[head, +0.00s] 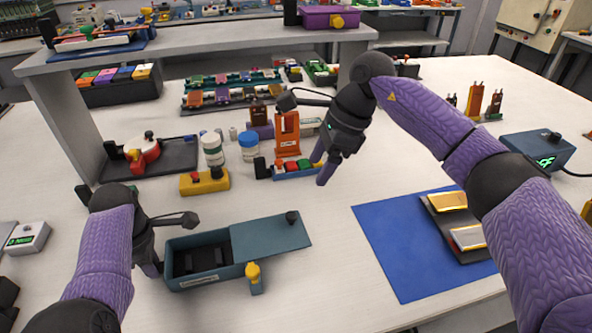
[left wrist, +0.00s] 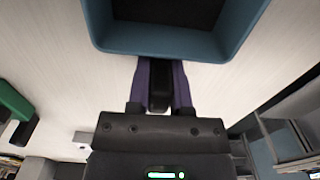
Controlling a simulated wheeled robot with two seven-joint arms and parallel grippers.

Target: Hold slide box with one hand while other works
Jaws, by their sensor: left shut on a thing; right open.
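The teal slide box (head: 205,278) stands at the front left of the table. Its lid (head: 270,238), with a black knob, is slid to the right, so the left part is open and shows a dark inside. A yellow-topped catch (head: 254,275) is at its front. My left gripper (head: 158,266) is at the box's left end. In the left wrist view its fingers (left wrist: 162,85) are shut on a dark tab at the wall of the box (left wrist: 175,45). My right gripper (head: 325,165) is open and empty, above the table, behind and right of the box.
A blue mat (head: 385,245) at right bears a dark tray with two pouch cells (head: 468,237). Behind the box are a yellow block (head: 205,182), white jars (head: 213,150), an orange stand (head: 287,135) and a small blue tray (head: 297,175). Table between box and mat is clear.

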